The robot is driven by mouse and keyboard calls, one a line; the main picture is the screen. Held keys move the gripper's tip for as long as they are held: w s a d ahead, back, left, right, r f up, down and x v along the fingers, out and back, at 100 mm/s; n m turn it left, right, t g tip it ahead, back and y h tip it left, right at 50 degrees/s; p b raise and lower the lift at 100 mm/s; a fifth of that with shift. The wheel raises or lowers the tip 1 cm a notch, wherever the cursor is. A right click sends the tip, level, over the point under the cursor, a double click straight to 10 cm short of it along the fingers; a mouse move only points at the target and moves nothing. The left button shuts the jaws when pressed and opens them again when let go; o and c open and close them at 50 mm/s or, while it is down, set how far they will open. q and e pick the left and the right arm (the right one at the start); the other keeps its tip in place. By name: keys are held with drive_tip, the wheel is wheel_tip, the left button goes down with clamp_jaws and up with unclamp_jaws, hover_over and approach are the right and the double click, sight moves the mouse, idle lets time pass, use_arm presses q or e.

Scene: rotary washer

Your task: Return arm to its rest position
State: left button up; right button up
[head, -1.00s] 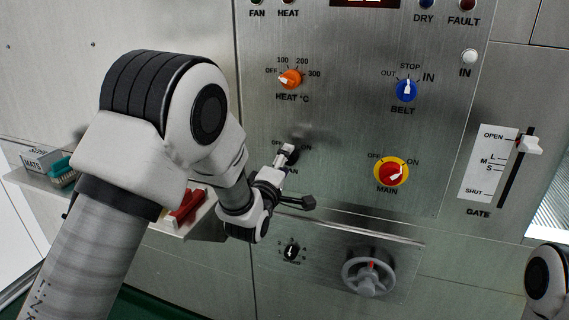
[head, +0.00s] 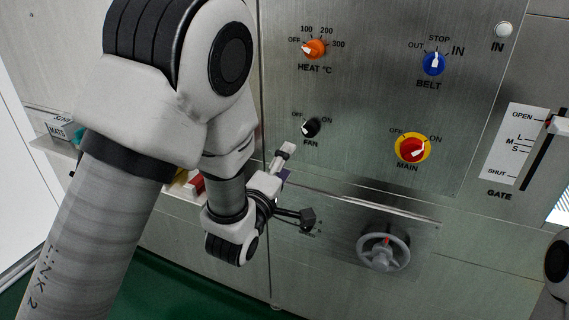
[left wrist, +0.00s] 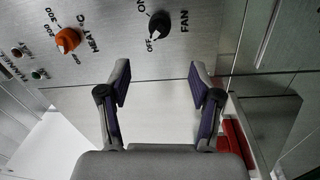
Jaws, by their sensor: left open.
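My left arm (head: 135,190) comes in from the left, bent, in front of the steel control panel (head: 370,95). My left gripper (head: 285,162) is open and empty, below and left of the black FAN knob (head: 312,127) and apart from it. In the left wrist view, the two fingers of my left gripper (left wrist: 160,84) are spread with only bare panel between them. The FAN knob (left wrist: 159,25) shows beyond the fingers, its white mark toward OFF. My right gripper is out of view; only a part of my right arm (head: 557,262) shows at the right edge.
The orange HEAT knob (head: 314,48), blue BELT knob (head: 433,64) and red MAIN knob (head: 412,149) stick out from the panel. A grey handwheel (head: 384,248) stands out below. A shelf (head: 165,206) with a MATS box (head: 62,131) lies behind my left arm.

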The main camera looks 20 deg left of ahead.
use_arm(q)
drive_tip(key=s+a+f+g+p, duration=0.1)
drive_tip(key=s+f+g, duration=0.25)
drive_tip(key=f, duration=0.65)
drive_tip(key=s+a+f+m+g+y+p, duration=0.1)
drive_tip(key=s+f+g, duration=0.3)
drive_tip(key=f, duration=0.5)
drive_tip(key=s+a+f+g+p, duration=0.15)
drive_tip(key=s+f, duration=0.35)
drive_tip(key=f, duration=0.5)
drive_tip(key=s+f+m+g, duration=0.4)
drive_tip(key=s+m, duration=0.3)
drive_tip(key=s, duration=0.3)
drive_tip(key=s+f+m+g, duration=0.5)
drive_tip(key=s+m, duration=0.2)
drive_tip(key=s, duration=0.3)
drive_tip(key=shift+s+g, duration=0.2)
drive_tip(key=shift+g, duration=0.2)
drive_tip(key=shift+a+f, duration=0.1)
